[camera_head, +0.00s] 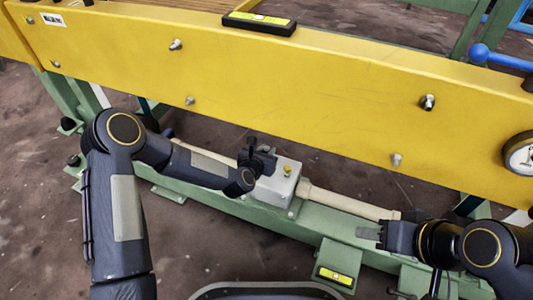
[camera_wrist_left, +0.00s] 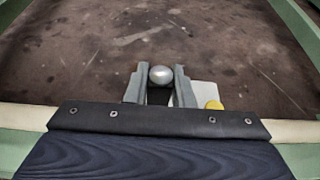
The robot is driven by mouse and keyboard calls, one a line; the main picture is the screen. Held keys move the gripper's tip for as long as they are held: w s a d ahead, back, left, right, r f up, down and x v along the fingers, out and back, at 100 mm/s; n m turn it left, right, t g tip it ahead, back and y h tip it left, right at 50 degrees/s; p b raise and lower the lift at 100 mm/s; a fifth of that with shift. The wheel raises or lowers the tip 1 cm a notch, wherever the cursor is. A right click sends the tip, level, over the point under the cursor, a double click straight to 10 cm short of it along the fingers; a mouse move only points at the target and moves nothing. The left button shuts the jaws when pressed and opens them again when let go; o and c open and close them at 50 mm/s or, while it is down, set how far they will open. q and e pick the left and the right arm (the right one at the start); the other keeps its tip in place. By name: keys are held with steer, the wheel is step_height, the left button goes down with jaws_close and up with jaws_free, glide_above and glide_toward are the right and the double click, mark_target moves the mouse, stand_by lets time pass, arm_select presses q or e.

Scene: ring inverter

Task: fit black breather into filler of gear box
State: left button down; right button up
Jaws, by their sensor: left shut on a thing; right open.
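The grey gear box (camera_head: 278,186) sits on the green lower beam, with a yellow cap (camera_head: 288,170) on top. In the left wrist view part of its pale top (camera_wrist_left: 203,92) shows with the yellow cap (camera_wrist_left: 213,104). My left gripper (camera_head: 262,156) is at the gear box's top left edge. In the left wrist view its fingers (camera_wrist_left: 160,88) are shut on a dark piece, apparently the black breather (camera_wrist_left: 158,96). A silver rounded knob (camera_wrist_left: 160,75) shows beside it; I cannot tell if they are one piece. The filler opening is not visible. My right gripper (camera_head: 370,234) is open and empty, at the lower right.
A long yellow beam (camera_head: 330,85) runs behind and above the gear box, with protruding bolts. Pale shafts (camera_head: 350,203) extend along the green beam (camera_head: 325,222).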

arm_select(q)
steer(key=shift+r, duration=0.1)
steer(key=c, duration=1.3)
jaws_free()
steer(key=shift+f, duration=0.25)
steer(key=shift+o, duration=0.2)
